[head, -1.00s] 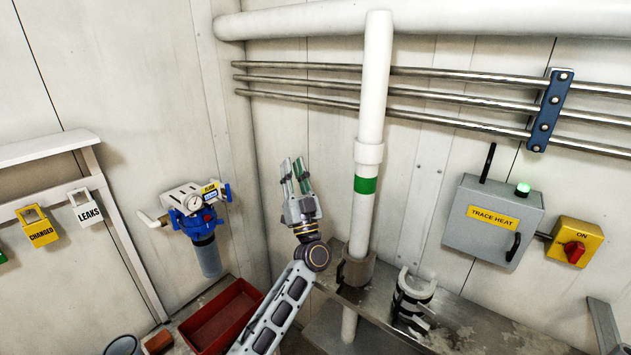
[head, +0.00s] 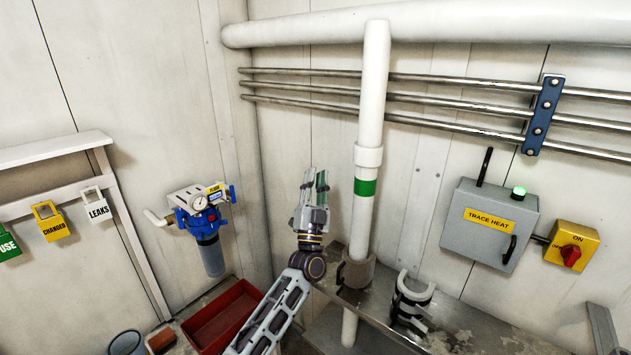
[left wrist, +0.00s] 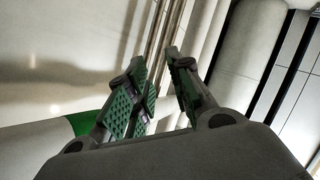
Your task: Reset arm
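My left gripper (head: 315,184) points up in the head view, just left of the white vertical pipe (head: 374,110) with the green band. Its green-padded fingers also show in the left wrist view (left wrist: 160,80), with a gap between them and nothing held. The gripper looks apart from the pipe. My left arm reaches up from the bottom of the head view. My right gripper does not show in either view.
A grey trace heat box (head: 489,224) and yellow switch (head: 571,244) are on the right wall. A blue filter unit (head: 205,217) hangs at left above a red tray (head: 222,318). A metal shelf (head: 455,325) holds an open clamp (head: 411,298).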

